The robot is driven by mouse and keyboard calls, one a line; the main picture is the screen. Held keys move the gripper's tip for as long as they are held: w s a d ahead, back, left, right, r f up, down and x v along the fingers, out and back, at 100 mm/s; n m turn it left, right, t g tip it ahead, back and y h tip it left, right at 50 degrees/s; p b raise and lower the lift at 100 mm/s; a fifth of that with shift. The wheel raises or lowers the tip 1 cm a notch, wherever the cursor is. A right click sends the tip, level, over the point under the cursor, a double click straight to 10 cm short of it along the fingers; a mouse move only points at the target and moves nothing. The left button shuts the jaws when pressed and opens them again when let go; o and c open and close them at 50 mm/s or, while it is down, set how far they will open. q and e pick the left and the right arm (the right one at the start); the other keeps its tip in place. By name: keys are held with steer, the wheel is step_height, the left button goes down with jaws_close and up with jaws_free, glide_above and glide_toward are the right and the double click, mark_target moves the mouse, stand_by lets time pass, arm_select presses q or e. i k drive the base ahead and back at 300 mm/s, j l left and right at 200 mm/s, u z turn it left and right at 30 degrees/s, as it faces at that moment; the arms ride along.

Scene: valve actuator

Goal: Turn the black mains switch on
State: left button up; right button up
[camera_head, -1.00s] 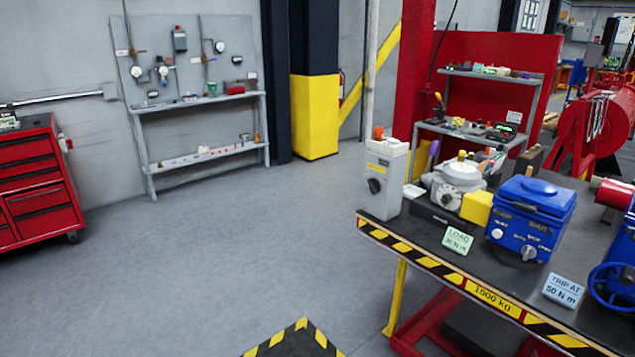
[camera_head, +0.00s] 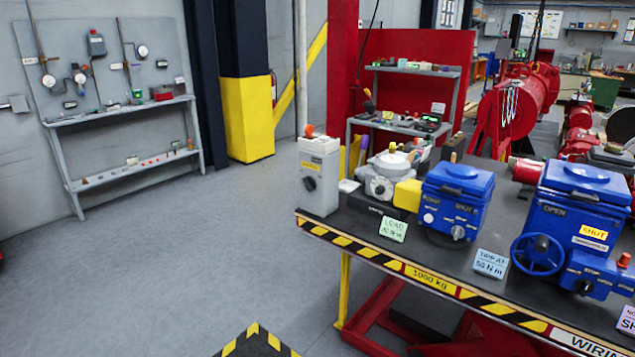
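A grey switch box (camera_head: 319,174) stands upright at the left end of the workbench. It has a black rotary switch (camera_head: 310,184) on its front face, a yellow label above the switch and an orange-red piece on top. The switch is too small for me to read its position. Neither of my grippers shows in the head view.
The workbench (camera_head: 400,262) has a yellow-black striped front edge. Right of the switch box stand a grey device (camera_head: 388,176), a blue box (camera_head: 456,199) and a larger blue actuator with a handwheel (camera_head: 538,254). Open grey floor (camera_head: 190,260) lies to the left.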

mark_target(308, 183)
steer(key=i+j, duration=0.2)
steer(key=j, duration=0.15)
steer(key=i+j, duration=0.15)
steer(key=j, duration=0.2)
steer(key=i+j+z, duration=0.1)
steer(key=j, duration=0.25)
steer(key=i+j, duration=0.45)
steer(key=j, duration=0.3)
steer(key=i+j+z, duration=0.1)
steer(key=j, duration=0.3)
steer(key=i+j, duration=0.4)
steer(key=j, duration=0.35)
